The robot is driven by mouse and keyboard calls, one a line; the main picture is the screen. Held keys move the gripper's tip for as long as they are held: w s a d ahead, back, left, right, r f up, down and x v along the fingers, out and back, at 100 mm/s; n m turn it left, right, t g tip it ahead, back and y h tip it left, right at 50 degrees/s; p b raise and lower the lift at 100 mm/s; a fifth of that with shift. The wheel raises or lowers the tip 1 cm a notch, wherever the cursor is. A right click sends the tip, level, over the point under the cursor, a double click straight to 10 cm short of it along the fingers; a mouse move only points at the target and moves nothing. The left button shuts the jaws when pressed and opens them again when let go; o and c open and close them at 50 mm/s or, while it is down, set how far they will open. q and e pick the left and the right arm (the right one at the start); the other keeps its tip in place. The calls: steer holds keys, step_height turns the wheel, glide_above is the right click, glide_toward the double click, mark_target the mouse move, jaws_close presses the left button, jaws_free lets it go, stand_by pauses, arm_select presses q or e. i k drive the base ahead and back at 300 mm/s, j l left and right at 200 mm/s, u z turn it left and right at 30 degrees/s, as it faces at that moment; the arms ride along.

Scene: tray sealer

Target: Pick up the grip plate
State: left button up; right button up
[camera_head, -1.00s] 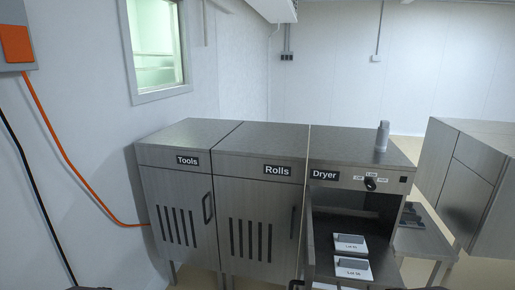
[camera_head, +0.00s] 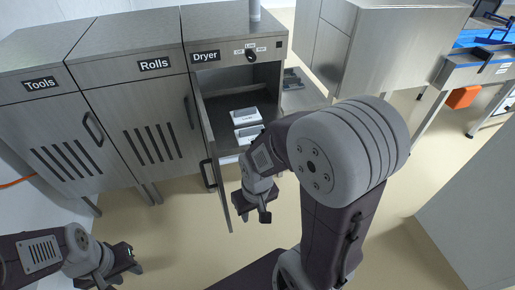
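I cannot make out a grip plate for certain in the head view. Dark flat items (camera_head: 292,79) lie on a low metal surface right of the dryer, too small to identify. My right gripper (camera_head: 255,216) hangs in front of the open dryer (camera_head: 236,24), pointing down, its fingers apart and with nothing seen between them. My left gripper (camera_head: 122,278) is low at the bottom left, away from the cabinets; its fingers look apart and empty. My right arm hides part of the dryer's right side and the floor behind it.
The dryer door (camera_head: 214,165) stands open toward me. White labelled packs (camera_head: 246,117) lie inside the dryer. The Tools cabinet (camera_head: 38,125) and Rolls cabinet (camera_head: 135,115) are shut. A metal cabinet (camera_head: 385,50) stands right. Floor in front is free.

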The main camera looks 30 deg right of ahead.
mark_target(244, 136)
steer(key=i+l+u, duration=0.25)
steer(key=l+u, duration=0.2)
steer(key=l, duration=0.55)
steer(key=l+u, duration=0.4)
steer(key=l, duration=0.65)
steer(key=l+u, duration=0.45)
steer(key=l, duration=0.65)
